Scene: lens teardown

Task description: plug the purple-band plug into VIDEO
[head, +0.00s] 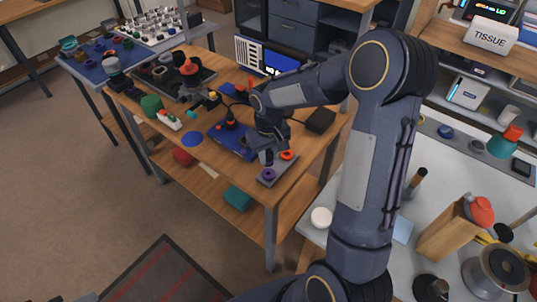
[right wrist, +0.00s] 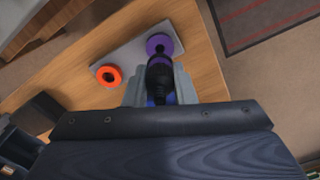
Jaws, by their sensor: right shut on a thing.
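My right gripper (head: 267,158) hangs over the right front corner of the wooden table. In the right wrist view, its grey fingers (right wrist: 160,92) are shut on a black plug (right wrist: 160,75) with a bluish-purple patch between the fingers. The plug points at a purple ring (right wrist: 160,43) on a grey plate (right wrist: 130,55). The plug's end overlaps the ring, and I cannot tell whether it is inside. An orange ring (right wrist: 109,75) sits on the same plate. The purple ring (head: 268,174) also shows in the head view. No VIDEO label is readable. My left gripper is out of view.
A blue mat (head: 231,139) with a dark red-topped part lies left of my gripper. A black box (head: 320,121) stands to the right. A dark tray (head: 175,78) of parts is farther back. The plate lies close to the table's edge.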

